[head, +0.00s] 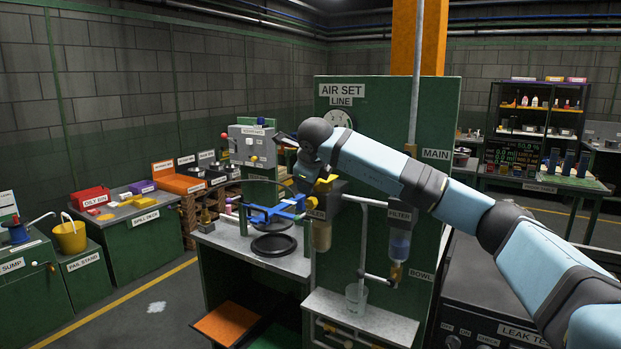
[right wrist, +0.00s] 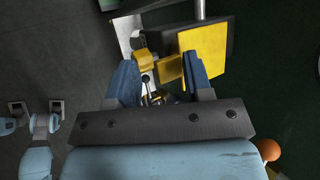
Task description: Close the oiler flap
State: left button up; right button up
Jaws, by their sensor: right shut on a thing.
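The oiler (head: 320,228) is a dark box with a cloudy bowl under it, on the green panel of the air set line, partly behind my right arm. A yellow flap (head: 325,183) shows at its top. In the right wrist view the flap is a flat yellow plate (right wrist: 206,42) in front of a dark block. My right gripper (right wrist: 160,65) has its blue fingers on either side of a small yellow piece (right wrist: 168,68) beside the plate, and is shut on it. I cannot tell how far the flap stands open. My left gripper is not in view.
The filter (head: 399,245) hangs to the right of the oiler, with pipes between. A bench (head: 228,238) at the left carries a blue clamp-like fixture (head: 275,209) and black rings (head: 274,245). A clear cup (head: 356,296) stands on the lower shelf. Floor is free at the left.

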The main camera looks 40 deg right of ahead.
jog(key=shift+f, duration=0.3)
jog(key=b+v, duration=0.1)
jog(key=v, duration=1.3)
jog(key=shift+r, duration=0.25)
jog(key=shift+w, duration=0.1)
